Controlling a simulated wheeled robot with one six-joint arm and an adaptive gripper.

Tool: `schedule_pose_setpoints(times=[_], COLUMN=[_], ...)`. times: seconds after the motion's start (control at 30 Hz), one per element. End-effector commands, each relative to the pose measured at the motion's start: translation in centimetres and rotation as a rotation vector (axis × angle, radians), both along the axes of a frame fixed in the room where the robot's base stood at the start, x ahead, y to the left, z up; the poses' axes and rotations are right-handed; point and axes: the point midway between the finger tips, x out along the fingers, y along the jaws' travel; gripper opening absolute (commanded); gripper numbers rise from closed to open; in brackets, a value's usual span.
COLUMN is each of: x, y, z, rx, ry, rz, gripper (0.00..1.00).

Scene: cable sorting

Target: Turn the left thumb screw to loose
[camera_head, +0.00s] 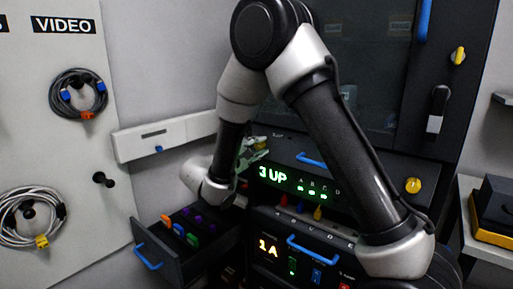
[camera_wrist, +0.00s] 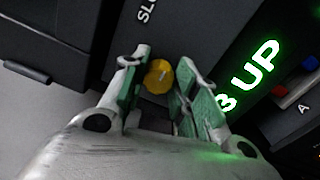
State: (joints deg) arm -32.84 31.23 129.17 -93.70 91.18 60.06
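The left thumb screw is a round yellow knob (camera_wrist: 159,76), seen in the wrist view on the dark panel left of the green "3 UP" display. In the head view it is hidden behind my gripper (camera_head: 250,150). My gripper (camera_wrist: 163,84) has its two green-padded fingers spread, one on each side of the knob. The knob shows between the fingertips; I cannot tell whether either pad touches it. The right thumb screw (camera_head: 413,185), also yellow, sits at the right end of the same unit.
A blue handle (camera_head: 311,160) is on the display unit's front. An open drawer (camera_head: 165,250) with coloured connectors lies below my wrist. A lower panel (camera_head: 330,243) carries lit "1A" digits and a blue handle. Cable coils (camera_head: 78,95) hang on the left wall.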

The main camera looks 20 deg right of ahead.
Motion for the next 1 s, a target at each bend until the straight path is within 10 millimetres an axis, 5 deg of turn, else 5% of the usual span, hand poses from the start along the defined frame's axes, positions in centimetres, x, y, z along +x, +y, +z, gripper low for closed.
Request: schedule_pose_setpoints(times=[0.1, 0.47, 1.0], x=[0.0, -0.2, -6.2], y=[0.0, 0.5, 8.7], z=[0.0, 0.0, -0.5], rx=[-0.001, -0.001, 0.000], ry=[0.001, 0.000, 0.000], rz=[0.000, 0.002, 0.003], gripper=[0.49, 0.49, 0.49])
